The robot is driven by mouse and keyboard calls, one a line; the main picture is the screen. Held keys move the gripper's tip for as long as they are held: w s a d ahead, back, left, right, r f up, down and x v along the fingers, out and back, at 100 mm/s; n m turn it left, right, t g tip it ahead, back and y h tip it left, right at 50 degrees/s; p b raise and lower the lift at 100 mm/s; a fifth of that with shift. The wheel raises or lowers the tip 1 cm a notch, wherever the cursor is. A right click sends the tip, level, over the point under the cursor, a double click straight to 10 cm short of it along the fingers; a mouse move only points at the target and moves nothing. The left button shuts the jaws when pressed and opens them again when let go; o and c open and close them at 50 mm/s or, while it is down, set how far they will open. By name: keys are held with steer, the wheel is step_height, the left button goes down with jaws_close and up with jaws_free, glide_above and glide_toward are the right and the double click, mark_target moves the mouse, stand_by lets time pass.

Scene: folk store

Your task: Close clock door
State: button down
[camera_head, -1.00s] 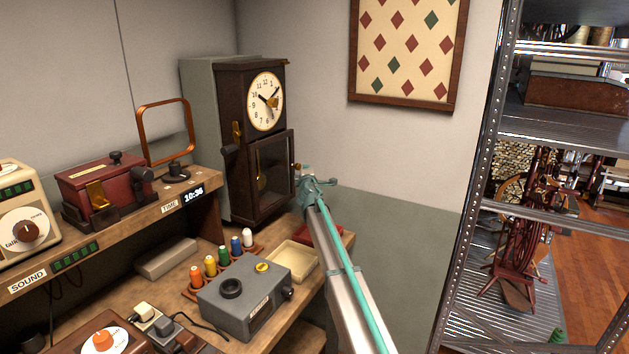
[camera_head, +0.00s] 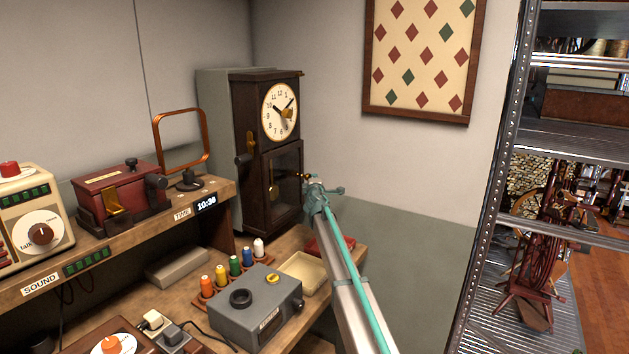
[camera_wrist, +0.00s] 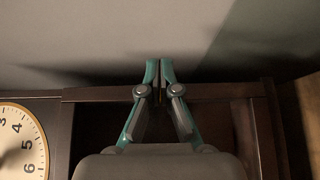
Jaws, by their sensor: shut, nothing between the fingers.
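The dark wooden clock (camera_head: 237,130) stands at the back of the bench, with a white dial (camera_head: 280,112) above a glazed lower door (camera_head: 285,185). The door lies nearly in line with the case; I cannot tell whether it is fully shut. A small brass knob shows at its right edge. My gripper (camera_head: 308,180) is shut and empty beside that edge. In the wrist view, the closed fingertips (camera_wrist: 160,64) are over the door's dark frame (camera_wrist: 100,94), with part of the dial (camera_wrist: 18,145) at the left. Contact is unclear.
A grey box (camera_head: 250,303), several thread spools (camera_head: 221,275) and a cream tray (camera_head: 304,272) occupy the bench in front of the clock. A metal shelf (camera_head: 495,200) stands at the right. Free space lies between it and the bench.

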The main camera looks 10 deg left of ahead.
steer(key=s+d+f+m+g+h+p, duration=0.1)
steer(key=s+d+f+m+p, duration=0.2)
steer(key=d, duration=0.5)
steer(key=s+d+f+m+g+h+p, duration=0.1)
steer(key=s+d+f+m+h, duration=0.1)
steer(key=s+d, duration=0.5)
steer(key=s+d+f+m+g+h, duration=0.1)
steer(key=s+d+f+m+g, duration=0.3)
steer(key=s+f, duration=0.75)
steer(key=s+d+f+m+g+h, duration=0.1)
steer(key=s+d+f+m+g, duration=0.2)
steer(key=s+d+f, duration=0.75)
steer(key=s+d+f+m+g+h, duration=0.1)
steer(key=s+f+m+g, duration=0.25)
steer(key=s+f, duration=0.85)
steer(key=s+d+f+m+g, duration=0.1)
steer(key=s+d+f+g, duration=0.15)
steer(key=s+f, duration=0.5)
steer(key=s+d+f+m+g, duration=0.1)
steer(key=s+d+f+g, duration=0.15)
steer(key=s+f, duration=0.55)
steer(key=s+d+f+m+g+y, duration=0.1)
steer(key=s+f+g, duration=0.1)
steer(key=s, duration=1.5)
steer(key=s+d+f+m+g+y, duration=0.1)
steer(key=s+g, duration=0.4)
steer(key=s, duration=1.1)
steer(key=shift+s+d+f+m, duration=0.35)
steer(key=shift+d+f+m, duration=0.1)
steer(key=shift+f, duration=0.25)
